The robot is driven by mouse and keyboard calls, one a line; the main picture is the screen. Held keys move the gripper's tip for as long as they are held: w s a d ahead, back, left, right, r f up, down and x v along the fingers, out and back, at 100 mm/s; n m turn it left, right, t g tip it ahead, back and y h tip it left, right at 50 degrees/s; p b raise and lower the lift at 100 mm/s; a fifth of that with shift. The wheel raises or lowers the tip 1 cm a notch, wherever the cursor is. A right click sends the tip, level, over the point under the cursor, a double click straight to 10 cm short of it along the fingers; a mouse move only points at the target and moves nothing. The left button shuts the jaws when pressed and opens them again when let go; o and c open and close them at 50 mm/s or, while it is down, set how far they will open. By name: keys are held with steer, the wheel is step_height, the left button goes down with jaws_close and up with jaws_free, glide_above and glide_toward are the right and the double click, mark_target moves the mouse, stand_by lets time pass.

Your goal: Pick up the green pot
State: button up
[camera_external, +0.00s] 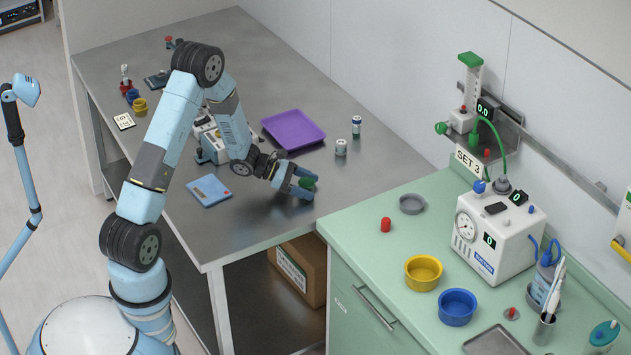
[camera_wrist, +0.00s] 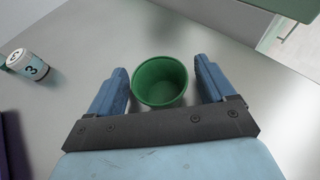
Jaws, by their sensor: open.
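The green pot (camera_wrist: 160,82) stands upright and empty on the grey metal table, its round mouth facing the wrist camera. In the external view the pot (camera_external: 308,183) is small and partly hidden by my gripper. My gripper (camera_external: 305,187) is open, low over the table, with its two blue fingers on either side of the pot. In the wrist view my gripper (camera_wrist: 160,78) has one finger left and one right of the pot, with a visible gap on each side.
A blue booklet (camera_external: 209,190) lies to the left. A green counter (camera_external: 385,255) with yellow and blue bowls borders the table at right.

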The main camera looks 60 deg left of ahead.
steer(key=shift+c, duration=0.4)
steer(key=c, duration=0.9)
